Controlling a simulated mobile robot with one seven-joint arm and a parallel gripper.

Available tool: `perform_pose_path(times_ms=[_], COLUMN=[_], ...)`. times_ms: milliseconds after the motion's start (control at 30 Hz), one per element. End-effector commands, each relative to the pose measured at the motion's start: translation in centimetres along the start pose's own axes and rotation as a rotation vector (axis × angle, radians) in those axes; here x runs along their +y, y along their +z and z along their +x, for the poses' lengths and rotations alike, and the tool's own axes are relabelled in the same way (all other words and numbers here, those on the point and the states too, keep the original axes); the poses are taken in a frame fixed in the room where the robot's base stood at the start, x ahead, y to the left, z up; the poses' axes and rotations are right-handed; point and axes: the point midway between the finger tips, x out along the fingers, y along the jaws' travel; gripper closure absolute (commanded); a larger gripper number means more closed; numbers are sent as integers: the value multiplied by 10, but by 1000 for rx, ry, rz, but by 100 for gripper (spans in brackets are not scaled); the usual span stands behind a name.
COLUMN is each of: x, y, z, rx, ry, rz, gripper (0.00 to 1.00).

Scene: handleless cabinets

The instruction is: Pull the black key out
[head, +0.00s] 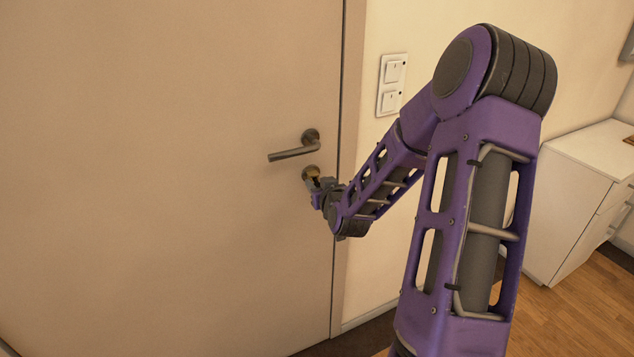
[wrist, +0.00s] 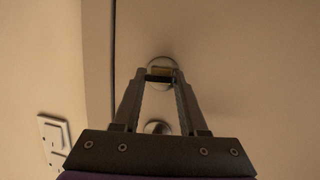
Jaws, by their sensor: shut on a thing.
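The door (head: 170,180) is shut, with a metal lever handle (head: 293,153) on it. Below the handle is a round lock plate (head: 309,172), which also shows in the wrist view (wrist: 160,64). My gripper (head: 314,183) is right at this plate. In the wrist view, my gripper's fingertips (wrist: 160,79) close in on a small dark piece, the black key (wrist: 160,78), in front of the plate. My gripper is shut on it. The fingers hide most of the key, and I cannot tell how deep it sits in the lock.
A double light switch (head: 392,84) is on the wall right of the door frame (head: 351,120). It also shows in the wrist view (wrist: 52,140). A white cabinet (head: 575,200) stands at the right. The wooden floor (head: 560,315) in front of it is clear.

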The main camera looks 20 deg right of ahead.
Motion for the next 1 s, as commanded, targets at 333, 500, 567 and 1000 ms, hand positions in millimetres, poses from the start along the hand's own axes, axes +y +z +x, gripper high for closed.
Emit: perform_pose_path(times_ms=[333,500,567,1000], x=[3,3,3,4], y=[6,8,9,14], z=[-12,-17,-19,-33], rx=[-2,-3,-3,-1], ry=[4,3,3,2], rz=[1,1,1,0], gripper=[100,100,100,100])
